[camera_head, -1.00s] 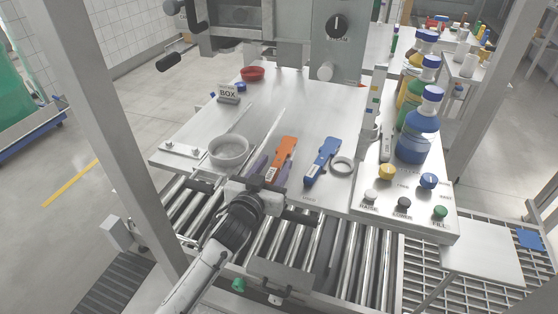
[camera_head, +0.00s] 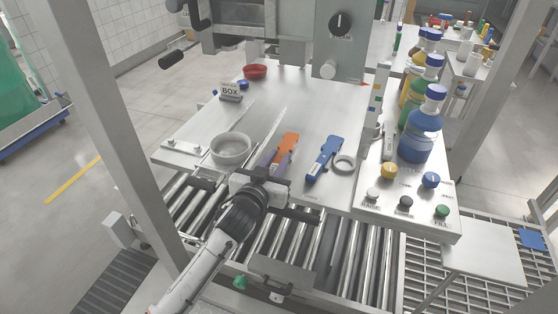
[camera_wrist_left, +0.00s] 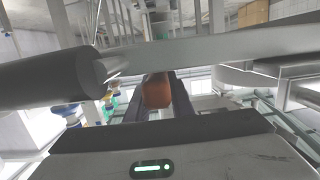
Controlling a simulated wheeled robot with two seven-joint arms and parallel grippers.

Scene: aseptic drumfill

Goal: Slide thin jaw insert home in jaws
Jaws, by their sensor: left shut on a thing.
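My left gripper (camera_head: 262,182) is over the front edge of the steel table, at the near end of an orange tool (camera_head: 286,146). In the left wrist view an orange-brown block (camera_wrist_left: 158,90) sits between the two dark fingers, and the gripper is shut on it. It appears to be the orange tool, whose near end is hidden by the gripper. I cannot make out which thing is the thin jaw insert. A blue tool (camera_head: 325,160) lies to the right, apart from the gripper. My right gripper is not in view.
A grey bowl (camera_head: 230,148) stands left of the gripper, and a white ring (camera_head: 345,163) lies right of the blue tool. A button panel (camera_head: 405,205) and several bottles (camera_head: 420,130) stand at the right. Rollers (camera_head: 330,240) run in front. The table's middle is clear.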

